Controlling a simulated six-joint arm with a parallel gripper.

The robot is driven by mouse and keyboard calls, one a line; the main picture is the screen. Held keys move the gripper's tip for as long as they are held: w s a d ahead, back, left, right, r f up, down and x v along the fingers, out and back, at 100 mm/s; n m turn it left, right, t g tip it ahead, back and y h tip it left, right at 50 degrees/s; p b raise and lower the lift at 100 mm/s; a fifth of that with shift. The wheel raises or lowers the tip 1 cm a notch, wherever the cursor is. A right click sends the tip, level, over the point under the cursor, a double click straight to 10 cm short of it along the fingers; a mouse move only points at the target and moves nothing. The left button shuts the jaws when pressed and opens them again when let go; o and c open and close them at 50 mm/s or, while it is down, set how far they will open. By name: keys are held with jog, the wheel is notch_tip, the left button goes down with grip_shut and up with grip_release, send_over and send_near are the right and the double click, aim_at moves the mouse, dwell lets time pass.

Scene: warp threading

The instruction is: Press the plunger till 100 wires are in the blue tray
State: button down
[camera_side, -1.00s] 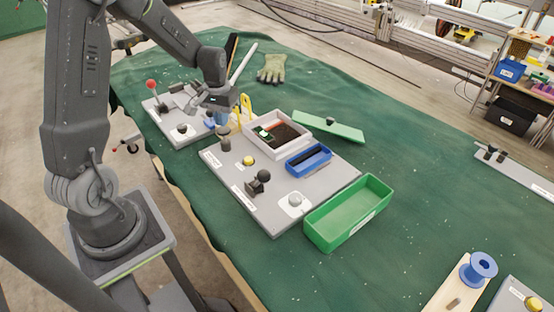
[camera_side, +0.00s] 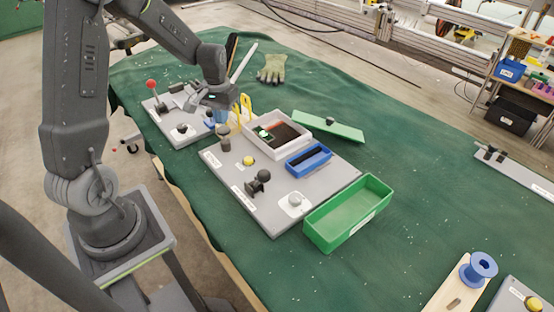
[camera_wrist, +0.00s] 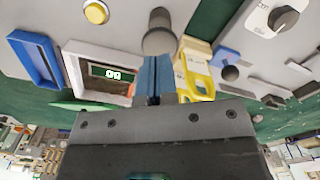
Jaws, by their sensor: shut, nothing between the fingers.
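The dark grey plunger (camera_side: 224,138) stands upright on the grey panel and also shows in the wrist view (camera_wrist: 159,34). My gripper (camera_side: 220,119) is shut and empty, its fingers close above and beside the plunger in the side view; I cannot tell if they touch. In the wrist view the blue-grey fingertips (camera_wrist: 154,75) are together, just below the plunger in the picture. The blue tray (camera_side: 325,158) lies on the panel's right part, with a dark strip inside. It is at left in the wrist view (camera_wrist: 32,58). The small green-lit counter (camera_wrist: 111,74) seems to read 00.
A pale box (camera_side: 304,146) with dark and red contents stands behind the blue tray. A yellow button (camera_side: 249,160), black ball lever (camera_side: 260,181) and white knob (camera_side: 295,200) are on the panel. A green bin (camera_side: 377,187) stands front right; yellow-handled pieces (camera_side: 245,103) are behind the plunger.

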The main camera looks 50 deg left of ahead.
aim_at(223, 128)
jog(key=shift+f, duration=2.15)
jog(key=shift+r, duration=2.2)
jog(key=shift+r, duration=2.55)
